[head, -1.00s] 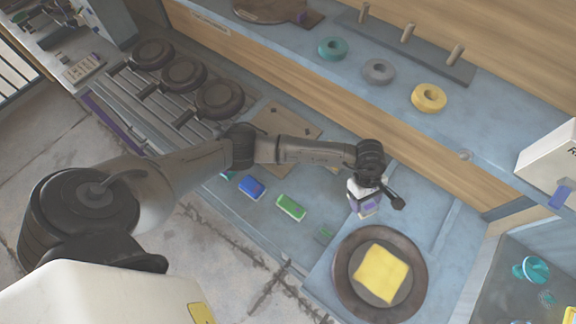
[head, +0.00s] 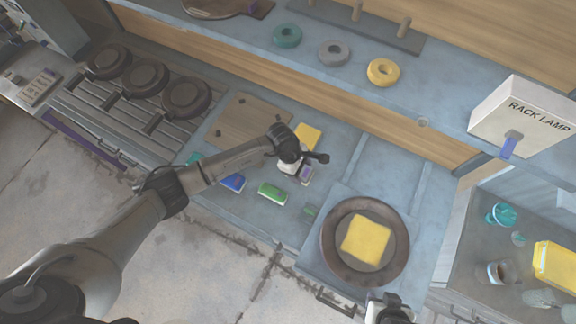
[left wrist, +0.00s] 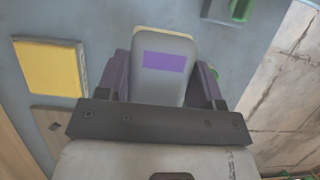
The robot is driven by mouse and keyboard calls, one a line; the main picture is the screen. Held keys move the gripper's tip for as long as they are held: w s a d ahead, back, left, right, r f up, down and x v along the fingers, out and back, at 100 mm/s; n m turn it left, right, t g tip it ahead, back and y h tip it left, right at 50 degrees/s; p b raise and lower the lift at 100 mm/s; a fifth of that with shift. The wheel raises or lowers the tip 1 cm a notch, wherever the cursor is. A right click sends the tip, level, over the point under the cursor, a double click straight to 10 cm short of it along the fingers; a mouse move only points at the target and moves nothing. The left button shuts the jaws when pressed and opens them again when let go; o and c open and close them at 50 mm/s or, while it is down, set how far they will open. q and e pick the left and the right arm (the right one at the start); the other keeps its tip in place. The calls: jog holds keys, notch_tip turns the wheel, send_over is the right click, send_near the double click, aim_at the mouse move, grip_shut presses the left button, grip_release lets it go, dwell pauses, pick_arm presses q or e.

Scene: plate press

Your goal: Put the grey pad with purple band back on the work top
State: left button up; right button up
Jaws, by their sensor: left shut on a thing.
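My left gripper (head: 303,168) is shut on the grey pad with purple band (left wrist: 165,85), its purple fingers on either side of it. The pad's purple patch faces the left wrist camera, and a pale yellowish edge shows at its far end. In the head view the pad is small and partly hidden by the gripper, over the blue-grey work top (head: 335,150). I cannot tell whether it touches the surface. What seems to be my right gripper (head: 390,308) shows at the bottom edge, its jaws unclear.
A yellow pad (head: 306,136) lies just behind the left gripper; green (head: 272,193) and blue (head: 233,182) pads lie in front and left. A round dark plate with a yellow square (head: 366,240) is to the right. A wooden board (head: 243,122) lies left.

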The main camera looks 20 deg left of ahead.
pick_arm(q)
jog(key=w+a+f+b, duration=0.1)
jog(key=a+f, duration=0.1)
jog(key=w+a+f+b, duration=0.1)
jog(key=w+a+b, duration=0.1)
jog(key=shift+w+a+f, duration=0.25)
jog(key=shift+f, duration=0.1)
jog(key=shift+w+a+f+b, duration=0.1)
jog(key=shift+w+a+b, duration=0.15)
jog(key=shift+a+b, duration=0.15)
jog(key=shift+d+f+b, duration=0.1)
jog(key=shift+f+b, duration=1.1)
jog(key=shift+f, duration=0.75)
pick_arm(e)
jog(key=shift+f, duration=3.7)
pick_arm(q)
jog(key=shift+f, duration=0.15)
pick_arm(e)
jog(key=shift+f, duration=0.15)
pick_arm(q)
jog(key=o, duration=0.8)
jog(key=shift+o, duration=0.2)
